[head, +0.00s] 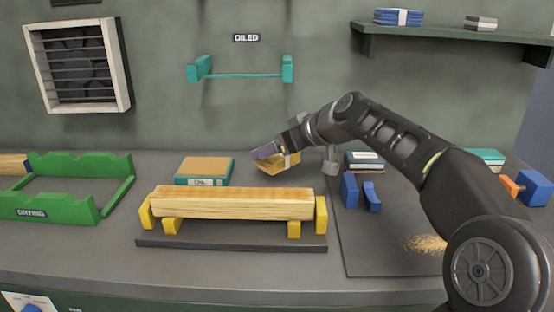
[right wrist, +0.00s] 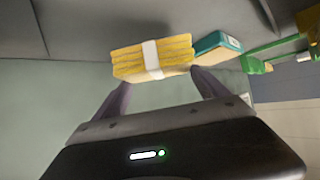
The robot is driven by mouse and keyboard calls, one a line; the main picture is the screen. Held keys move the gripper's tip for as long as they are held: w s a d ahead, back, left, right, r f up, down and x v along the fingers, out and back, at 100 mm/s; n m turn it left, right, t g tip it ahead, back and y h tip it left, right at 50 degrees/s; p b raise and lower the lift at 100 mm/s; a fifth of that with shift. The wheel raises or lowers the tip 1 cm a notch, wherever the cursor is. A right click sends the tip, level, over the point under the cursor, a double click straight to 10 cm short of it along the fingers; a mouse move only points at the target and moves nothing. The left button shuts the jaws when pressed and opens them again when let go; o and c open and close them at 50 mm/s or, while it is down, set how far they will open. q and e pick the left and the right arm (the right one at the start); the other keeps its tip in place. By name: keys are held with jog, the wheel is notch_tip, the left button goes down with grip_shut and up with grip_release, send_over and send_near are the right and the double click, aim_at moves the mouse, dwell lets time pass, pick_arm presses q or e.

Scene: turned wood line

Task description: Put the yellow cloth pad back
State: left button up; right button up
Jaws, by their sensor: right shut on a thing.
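The yellow cloth pad (head: 272,165) is a folded yellow stack behind the wooden beam in the head view. In the right wrist view the pad (right wrist: 125,62) shows its layered edge and a white band around it. My right gripper (head: 279,150) is shut on it, with a purple-grey finger at each side; the fingers (right wrist: 160,80) also show in the right wrist view. I cannot tell whether the pad touches the bench. A teal, yellow-topped block with a label (head: 205,170) lies left of the pad. My left gripper is out of view.
A pale beam (head: 230,203) rests on yellow supports in front of the pad. A green drying rack (head: 60,207) stands left. Teal "OILED" brackets (head: 200,70) are on the wall. A shelf (head: 450,38) and blue blocks (head: 350,190) are right.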

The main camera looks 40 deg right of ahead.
aim_at(277, 159)
notch_tip(277, 159, down, 3)
jog(key=shift+f+b, duration=0.1)
jog(key=shift+b, duration=0.45)
jog(key=shift+w+d+f, duration=0.15)
jog(key=shift+f, duration=0.25)
jog(key=o, duration=1.8)
jog(key=shift+r, duration=0.1)
jog(key=shift+c, duration=0.2)
jog(key=shift+r, duration=0.1)
